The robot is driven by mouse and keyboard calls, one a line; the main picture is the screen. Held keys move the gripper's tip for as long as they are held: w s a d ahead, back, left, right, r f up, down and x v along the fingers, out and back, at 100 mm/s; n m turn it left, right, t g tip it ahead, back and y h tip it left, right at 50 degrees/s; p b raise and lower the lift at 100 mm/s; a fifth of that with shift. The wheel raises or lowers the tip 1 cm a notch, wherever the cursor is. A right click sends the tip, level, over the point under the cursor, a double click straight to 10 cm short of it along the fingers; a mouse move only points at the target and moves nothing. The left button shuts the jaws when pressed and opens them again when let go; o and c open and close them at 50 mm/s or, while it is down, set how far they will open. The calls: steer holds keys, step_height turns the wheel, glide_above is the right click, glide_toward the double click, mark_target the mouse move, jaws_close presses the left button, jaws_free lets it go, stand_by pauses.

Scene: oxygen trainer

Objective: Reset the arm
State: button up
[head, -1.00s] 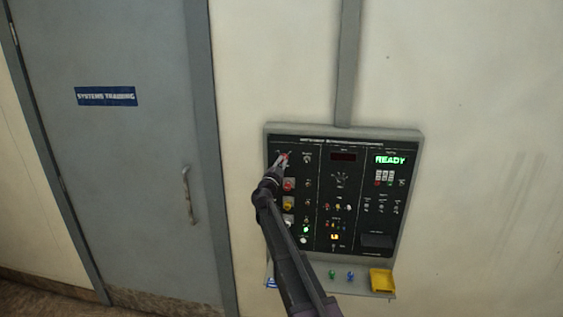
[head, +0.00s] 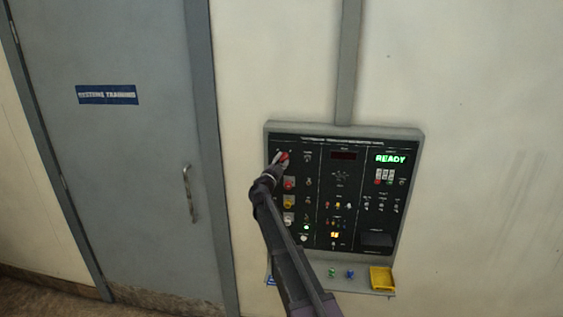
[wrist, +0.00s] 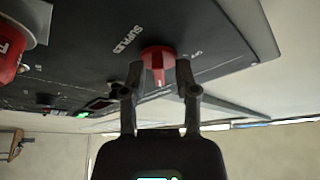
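A red rotary knob (wrist: 158,62) with a raised grip bar sits at the upper left of the wall panel (head: 343,260), by the word SUPPLIES. It also shows in the head view (head: 284,157), partly covered by my gripper. My gripper (wrist: 159,72) is open, with one finger on each side of the knob. A gap shows between the fingers and the knob's narrow bar. I cannot tell whether either finger touches the knob's wider base.
Below the knob are a red button (head: 289,183) and a yellow one (head: 289,202). A green READY display (head: 391,159) is lit at upper right. A yellow tray (head: 382,279) sits on the ledge beneath. A grey door (head: 110,160) is at left.

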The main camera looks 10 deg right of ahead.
steer(key=shift+s+a, duration=0.1)
steer(key=shift+s, duration=0.05)
stand_by(0.3)
steer(key=s+a+f+n+g+y+b, duration=0.2)
steer(key=s+a+f+n+g+y, duration=0.15)
steer(key=s+f+n+y, duration=0.5)
steer(key=s+a+f+n+g+y+b, duration=0.2)
steer(key=s+a+f+n+y, duration=0.3)
steer(key=s+f+n+y, duration=0.3)
steer(key=s+d+f+g+h+b, duration=0.1)
steer(key=s+d+f+g, duration=0.2)
steer(key=s, duration=0.6)
steer(key=s+d+f+g+h+b, duration=0.1)
steer(key=s+f+g, duration=0.4)
steer(key=s, duration=0.5)
steer(key=s+d+f+g+h+b, duration=0.1)
steer(key=s+d+f+g, duration=0.3)
steer(key=s, duration=0.5)
step_height(320, 180, down, 2)
steer(key=shift+s+d+f+h, duration=0.1)
steer(key=shift+s+d+h, duration=0.15)
steer(key=shift+d+h, duration=0.5)
